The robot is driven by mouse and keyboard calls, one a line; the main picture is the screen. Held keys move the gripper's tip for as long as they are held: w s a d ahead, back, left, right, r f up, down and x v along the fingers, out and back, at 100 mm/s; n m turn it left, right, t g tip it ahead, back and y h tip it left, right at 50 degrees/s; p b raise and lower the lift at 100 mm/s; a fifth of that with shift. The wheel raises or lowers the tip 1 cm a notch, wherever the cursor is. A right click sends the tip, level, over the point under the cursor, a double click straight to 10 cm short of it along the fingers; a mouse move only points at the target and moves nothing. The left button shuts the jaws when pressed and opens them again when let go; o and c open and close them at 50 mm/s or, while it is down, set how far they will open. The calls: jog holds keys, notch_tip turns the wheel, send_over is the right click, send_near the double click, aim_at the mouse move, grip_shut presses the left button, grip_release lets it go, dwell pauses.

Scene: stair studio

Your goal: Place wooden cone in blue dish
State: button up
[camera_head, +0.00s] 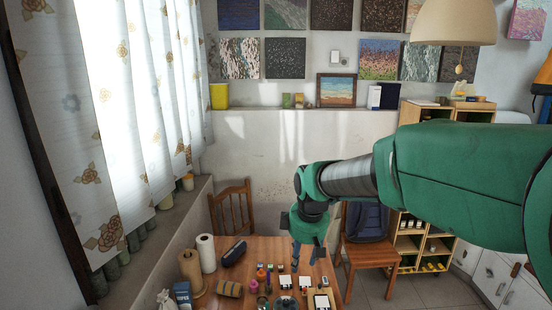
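My gripper (305,262) hangs fingers-down over the back right part of the wooden table (232,301). Its two fingers look apart, with nothing visible between them. A dark round dish-like thing (286,302) sits near the bottom edge of the picture, in front of the gripper. It may be the blue dish, but its colour is hard to tell. I cannot make out the wooden cone among the several small things on the table; it may be too small to tell or hidden.
Paper rolls (207,253), a brown roll (192,270), a dark case (234,253) and a blue box (182,294) stand on the left. Small white squares (305,282) and small coloured items (268,287) crowd the middle. Chairs (231,208) stand behind the table.

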jog(key=s+d+r+m+t+b, duration=0.1)
jog(key=s+d+r+m, duration=0.25)
jog(key=s, duration=0.45)
jog(key=s+d+r+m+b, duration=0.1)
jog(key=s+d+r+m, duration=0.1)
jog(key=s+d, duration=0.5)
jog(key=s+d+f+m+t+b, duration=0.1)
jog(key=s+d+f+m, duration=0.2)
jog(key=s, duration=1.4)
jog(key=shift+s+m+t+h+b, duration=0.3)
jog(key=shift+s+m+t+b, duration=0.1)
jog(key=shift+m, duration=0.95)
jog(key=shift+d, duration=0.1)
